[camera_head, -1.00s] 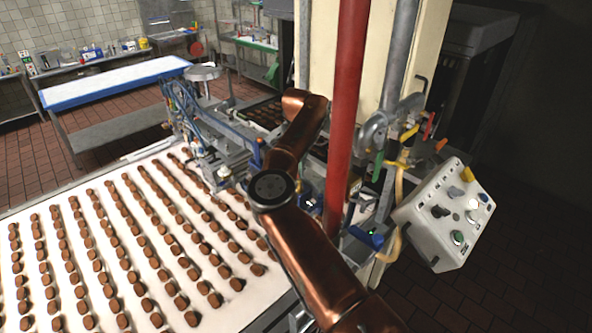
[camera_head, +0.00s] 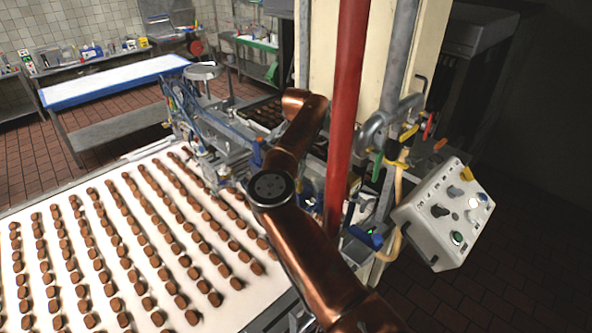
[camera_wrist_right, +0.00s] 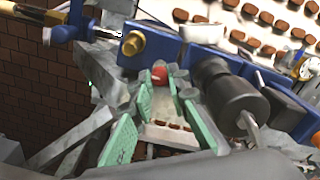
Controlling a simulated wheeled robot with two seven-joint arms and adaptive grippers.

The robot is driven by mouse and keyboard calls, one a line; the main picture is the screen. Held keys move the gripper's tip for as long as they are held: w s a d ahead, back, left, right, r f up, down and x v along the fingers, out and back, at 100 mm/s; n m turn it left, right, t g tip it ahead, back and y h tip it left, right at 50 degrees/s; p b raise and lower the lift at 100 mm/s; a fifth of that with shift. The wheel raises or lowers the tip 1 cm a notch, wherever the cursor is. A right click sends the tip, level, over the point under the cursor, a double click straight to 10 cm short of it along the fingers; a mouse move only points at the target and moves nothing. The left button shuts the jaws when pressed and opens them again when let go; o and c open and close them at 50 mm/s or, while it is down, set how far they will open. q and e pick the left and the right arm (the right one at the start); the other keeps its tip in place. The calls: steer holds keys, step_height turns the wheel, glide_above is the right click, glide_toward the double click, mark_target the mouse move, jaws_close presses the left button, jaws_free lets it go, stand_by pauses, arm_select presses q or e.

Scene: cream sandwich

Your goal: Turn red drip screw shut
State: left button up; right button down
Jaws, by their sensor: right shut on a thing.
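The red drip screw (camera_wrist_right: 159,76) shows in the right wrist view as a small red knob in front of a blue metal bar (camera_wrist_right: 185,40). My right gripper (camera_wrist_right: 161,84) has its green-padded fingers on either side of the knob and is shut on it. The screw's thread and far side are hidden. In the head view my copper right arm (camera_head: 310,245) reaches in from the bottom right towards the depositing machine (camera_head: 215,130). It hides the screw, and its gripper cannot be made out there. My left gripper is in neither view.
A red vertical pipe (camera_head: 347,110) stands close beside my right arm. A control panel (camera_head: 425,215) hangs at the right. A white conveyor belt (camera_head: 150,180) carries rows of brown sweets. In the wrist view a dark cylinder (camera_wrist_right: 235,95) sits right of my fingers.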

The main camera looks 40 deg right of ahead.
steer(key=c, duration=1.8)
jaws_free()
steer(key=shift+c, duration=0.2)
steer(key=shift+r, duration=3.75)
steer(key=shift+f, duration=3.8)
